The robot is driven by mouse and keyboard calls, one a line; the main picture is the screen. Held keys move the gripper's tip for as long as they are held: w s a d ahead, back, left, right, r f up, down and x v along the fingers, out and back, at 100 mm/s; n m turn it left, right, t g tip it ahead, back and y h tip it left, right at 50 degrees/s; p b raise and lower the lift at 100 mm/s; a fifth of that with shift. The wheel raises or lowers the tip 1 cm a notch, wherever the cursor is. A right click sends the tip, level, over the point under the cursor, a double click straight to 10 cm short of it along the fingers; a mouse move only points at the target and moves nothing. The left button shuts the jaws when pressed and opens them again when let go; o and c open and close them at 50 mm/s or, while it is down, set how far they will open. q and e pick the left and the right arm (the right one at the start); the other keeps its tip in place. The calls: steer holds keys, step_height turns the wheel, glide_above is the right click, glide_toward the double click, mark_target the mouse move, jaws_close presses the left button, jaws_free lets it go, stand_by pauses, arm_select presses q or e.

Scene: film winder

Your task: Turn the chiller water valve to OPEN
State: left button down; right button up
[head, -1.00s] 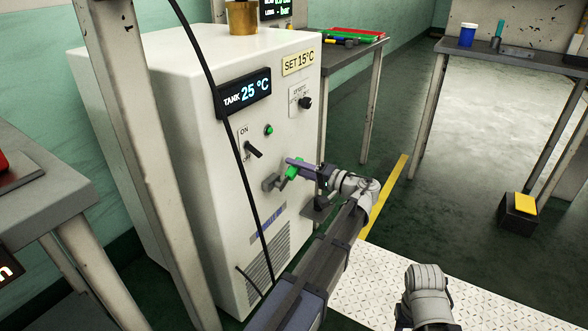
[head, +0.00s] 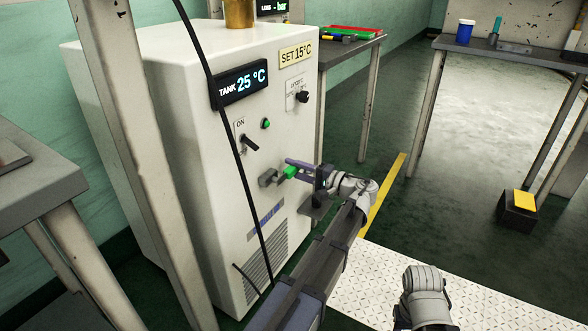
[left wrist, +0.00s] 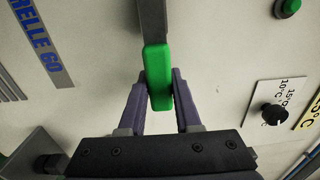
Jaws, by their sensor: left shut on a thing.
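The chiller (head: 180,130) is a white cabinet with a front panel. The water valve has a grey body (head: 268,178) low on that front and a green handle (head: 290,172) pointing right in the head view. My left gripper (head: 292,168) is at this handle. In the left wrist view, its purple fingers (left wrist: 159,85) are shut on either side of the green handle (left wrist: 158,62), and the grey lever stem runs up out of view. I cannot read any OPEN mark by the valve. My right gripper is not in view.
Above the valve are a black ON switch (head: 250,142), a green button (head: 265,124) and a set-point knob (head: 302,97). A black cable (head: 240,160) hangs before the chiller. A post (head: 135,130) stands at left. Floor (head: 430,190) is free at right.

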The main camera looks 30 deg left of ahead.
arm_select(q)
steer(key=c, duration=0.6)
jaws_free()
steer(key=d, duration=0.7)
steer(key=shift+s+d, duration=0.3)
steer(key=shift+d, duration=0.1)
